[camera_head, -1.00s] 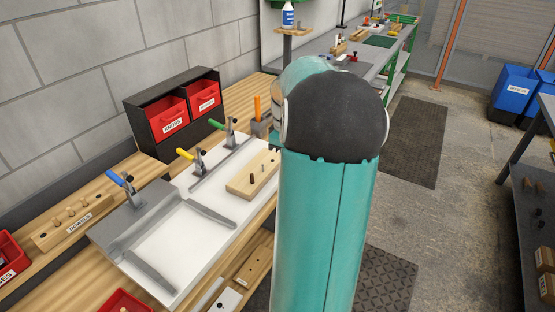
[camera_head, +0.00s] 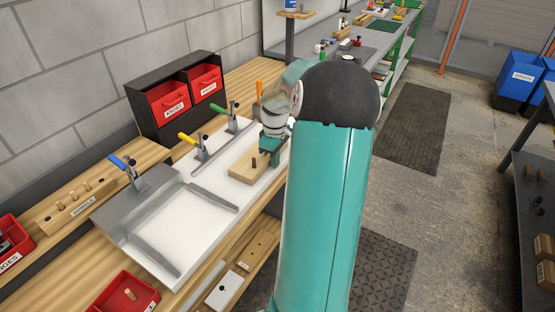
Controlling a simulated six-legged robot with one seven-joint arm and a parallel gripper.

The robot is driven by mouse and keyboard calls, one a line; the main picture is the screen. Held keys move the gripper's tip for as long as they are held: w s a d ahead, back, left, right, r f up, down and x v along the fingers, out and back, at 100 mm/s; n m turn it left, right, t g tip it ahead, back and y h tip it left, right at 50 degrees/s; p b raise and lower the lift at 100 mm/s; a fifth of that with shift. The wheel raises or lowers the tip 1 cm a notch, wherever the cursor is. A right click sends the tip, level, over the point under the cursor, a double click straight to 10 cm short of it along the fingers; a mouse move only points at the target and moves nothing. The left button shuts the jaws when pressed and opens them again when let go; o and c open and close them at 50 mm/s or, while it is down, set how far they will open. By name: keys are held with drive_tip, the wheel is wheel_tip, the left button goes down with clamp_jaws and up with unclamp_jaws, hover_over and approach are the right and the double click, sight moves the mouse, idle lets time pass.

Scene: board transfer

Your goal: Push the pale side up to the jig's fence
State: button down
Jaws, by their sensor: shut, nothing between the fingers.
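The pale side (camera_head: 243,168) is a light wooden board with dark pegs or holes on top. It lies flat on the white jig (camera_head: 185,225), in front of the grey fence strip (camera_head: 222,147), with a narrow white gap between them. My gripper (camera_head: 269,160) is shut at the right part of the board, pointing down. Its fingertips are small here, so I cannot tell whether they touch the board. My arm hides the board's right end and part of the jig.
Toggle clamps with blue (camera_head: 124,164), yellow (camera_head: 187,139) and green (camera_head: 218,108) handles stand behind the jig. A black rack (camera_head: 150,112) holds red bins against the wall. A red tray (camera_head: 124,295) is at the front left. An orange-handled tool (camera_head: 259,92) stands near my gripper.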

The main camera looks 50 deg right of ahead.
sight(252, 153)
drive_tip(key=w, duration=0.2)
drive_tip(key=w+a, duration=0.1)
drive_tip(key=w, duration=0.5)
drive_tip(key=shift+w+a, duration=0.15)
drive_tip(key=shift+w, duration=0.1)
drive_tip(key=shift+s, duration=0.15)
